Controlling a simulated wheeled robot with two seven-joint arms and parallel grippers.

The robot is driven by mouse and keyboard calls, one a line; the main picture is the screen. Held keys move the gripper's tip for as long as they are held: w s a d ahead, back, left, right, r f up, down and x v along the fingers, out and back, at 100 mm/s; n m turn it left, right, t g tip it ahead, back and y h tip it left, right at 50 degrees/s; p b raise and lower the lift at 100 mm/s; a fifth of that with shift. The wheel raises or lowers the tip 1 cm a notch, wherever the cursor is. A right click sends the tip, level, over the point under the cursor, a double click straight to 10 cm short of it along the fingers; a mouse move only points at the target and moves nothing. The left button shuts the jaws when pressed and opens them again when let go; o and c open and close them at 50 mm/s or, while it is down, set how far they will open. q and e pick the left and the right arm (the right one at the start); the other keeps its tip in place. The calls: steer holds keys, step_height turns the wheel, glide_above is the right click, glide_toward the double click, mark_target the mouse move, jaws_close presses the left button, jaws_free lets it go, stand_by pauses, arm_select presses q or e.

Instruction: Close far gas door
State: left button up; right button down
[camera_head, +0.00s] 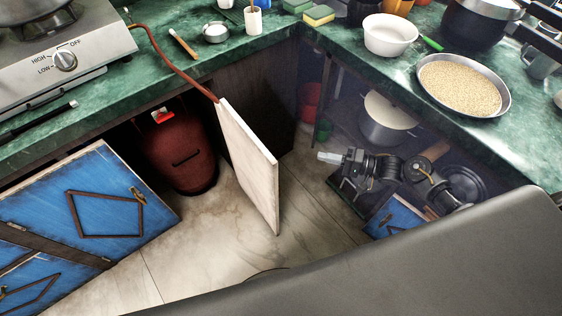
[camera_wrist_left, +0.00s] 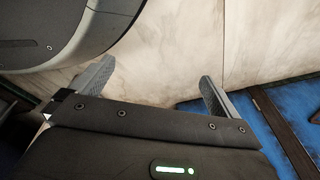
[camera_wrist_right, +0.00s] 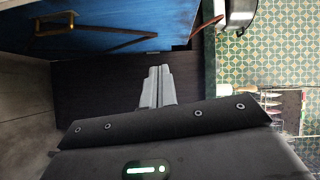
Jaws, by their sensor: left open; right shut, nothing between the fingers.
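The far gas door (camera_head: 250,165) stands open in the head view, its pale inner face toward the camera and its lower edge over the floor. The red gas cylinder (camera_head: 183,150) is in the dark cabinet to its left. My right gripper (camera_head: 330,157) is shut and empty, to the right of the door and apart from it. In the right wrist view its fingers (camera_wrist_right: 157,85) point at a dark panel, below a blue panel (camera_wrist_right: 110,25) with a brass handle, probably the door's outer face. My left gripper (camera_wrist_left: 155,85) is open and empty in the left wrist view, above pale floor.
The near blue door (camera_head: 90,215) stands open at the left. A red hose (camera_head: 165,60) runs from the stove (camera_head: 60,60) down behind the far door. The green counter (camera_head: 200,60) overhangs the cabinets. A pot (camera_head: 385,125) is under the right counter. Floor (camera_head: 215,245) between is clear.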

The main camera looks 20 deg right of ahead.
step_height(320, 180, up, 4)
steer(key=s+a+g+y, duration=0.1)
steer(key=g+y, duration=0.1)
steer(key=s+a+x, duration=0.1)
steer(key=s+x, duration=0.1)
steer(key=x, duration=1)
steer(key=shift+s+a+r, duration=0.15)
steer(key=shift+s+a, duration=0.05)
steer(key=shift+a, duration=0.3)
